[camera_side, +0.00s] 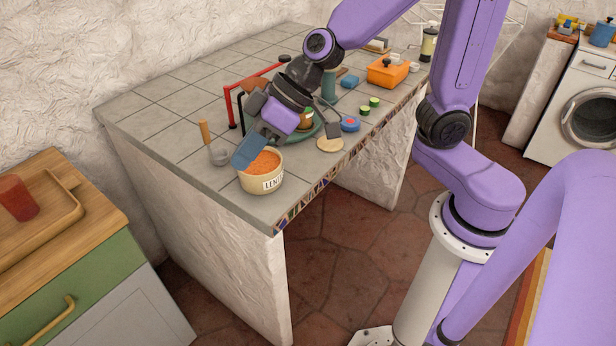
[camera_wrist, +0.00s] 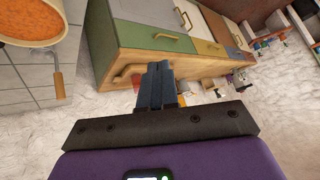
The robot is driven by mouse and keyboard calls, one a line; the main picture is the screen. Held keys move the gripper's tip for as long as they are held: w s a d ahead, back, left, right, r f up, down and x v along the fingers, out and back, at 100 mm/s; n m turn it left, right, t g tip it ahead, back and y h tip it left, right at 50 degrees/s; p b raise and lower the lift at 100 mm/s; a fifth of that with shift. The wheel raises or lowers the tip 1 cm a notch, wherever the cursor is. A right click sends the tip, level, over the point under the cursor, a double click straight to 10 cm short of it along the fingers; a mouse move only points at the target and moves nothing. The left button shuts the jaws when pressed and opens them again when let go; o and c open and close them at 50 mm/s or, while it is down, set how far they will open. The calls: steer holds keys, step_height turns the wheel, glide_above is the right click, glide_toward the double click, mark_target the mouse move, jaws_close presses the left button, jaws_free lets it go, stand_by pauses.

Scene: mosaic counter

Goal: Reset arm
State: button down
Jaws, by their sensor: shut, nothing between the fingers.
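My gripper (camera_side: 249,150) is above the tiled counter in the side view, its blue fingers angled down and left. The fingers are together with nothing between them, and they also show in the wrist view (camera_wrist: 157,75). In the side view their tips are just above or behind the rim of a cream pot (camera_side: 262,184) marked with letters starting "LENT" and filled with orange grains. I cannot tell whether they touch it. In the wrist view the pot's orange contents (camera_wrist: 32,15) are at the top left, apart from the fingers.
A ladle with a wooden handle (camera_side: 205,134) is left of the pot. The counter's left part (camera_side: 150,105) is clear.

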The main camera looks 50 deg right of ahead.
steer(key=s+d+f+n+g+h, duration=0.1)
steer(key=s+d+n+g, duration=0.15)
steer(key=s, duration=0.45)
steer(key=s+d+f+n+g+h, duration=0.1)
steer(key=s+d+g, duration=0.15)
steer(key=s, duration=0.35)
steer(key=s+d+f+t+h, duration=0.1)
steer(key=s+d+h, duration=0.3)
steer(key=d, duration=0.6)
steer(key=shift+s+d+n+h, duration=0.3)
steer(key=shift+s+n, duration=0.15)
steer(key=shift+s, duration=0.3)
